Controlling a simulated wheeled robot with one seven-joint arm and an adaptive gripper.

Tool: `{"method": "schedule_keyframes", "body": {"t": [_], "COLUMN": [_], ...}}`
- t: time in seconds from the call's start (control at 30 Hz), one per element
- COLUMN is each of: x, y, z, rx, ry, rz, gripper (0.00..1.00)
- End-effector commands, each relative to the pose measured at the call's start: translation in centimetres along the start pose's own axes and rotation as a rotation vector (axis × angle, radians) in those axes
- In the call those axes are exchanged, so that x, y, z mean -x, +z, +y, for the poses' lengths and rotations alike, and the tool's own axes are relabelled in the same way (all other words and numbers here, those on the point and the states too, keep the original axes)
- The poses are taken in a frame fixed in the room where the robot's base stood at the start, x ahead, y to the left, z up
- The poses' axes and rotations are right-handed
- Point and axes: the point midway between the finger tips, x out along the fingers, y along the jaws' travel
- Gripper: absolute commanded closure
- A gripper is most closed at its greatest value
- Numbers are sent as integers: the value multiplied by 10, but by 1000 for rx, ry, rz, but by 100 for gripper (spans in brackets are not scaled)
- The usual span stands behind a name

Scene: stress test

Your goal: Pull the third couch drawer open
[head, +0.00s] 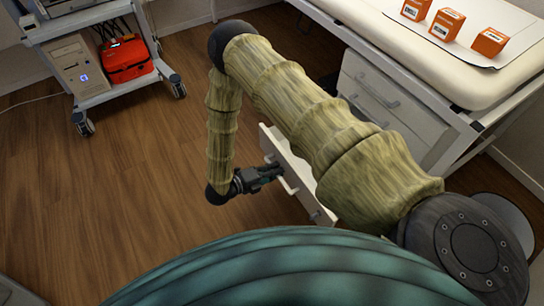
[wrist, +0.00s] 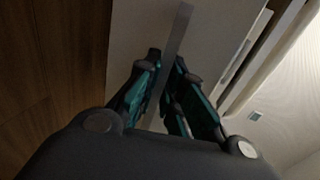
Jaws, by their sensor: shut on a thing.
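The couch (head: 400,40) stands at the upper right, with a white drawer cabinet (head: 377,93) under its cream top. A low drawer's white front (head: 303,178) shows left of my arm, standing out from the cabinet; my arm hides the rest of it, so its number in the stack is hard to tell. My gripper (head: 278,175) is at this front, shut on its handle (head: 290,187). In the wrist view the handle (wrist: 176,50) is a pale bar running between my fingers (wrist: 168,78), with the pale drawer front behind it.
Several orange boxes (head: 445,24) sit on the couch top. A wheeled cart (head: 100,85) with a computer tower (head: 80,72) and a red case (head: 127,61) stands at the upper left. The wooden floor (head: 110,180) at the left is clear.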

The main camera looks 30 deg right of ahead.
Motion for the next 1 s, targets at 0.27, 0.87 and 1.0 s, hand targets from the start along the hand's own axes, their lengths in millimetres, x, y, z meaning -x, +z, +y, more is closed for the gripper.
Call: {"method": "schedule_keyframes", "body": {"t": [0.27, 0.87, 1.0], "x": [1, 2, 10], "y": [0, -1, 0], "z": [0, 0, 0], "rx": [-4, -1, -1], "ry": [0, 0, 0], "rz": [4, 3, 3], "gripper": [100, 68, 68]}}
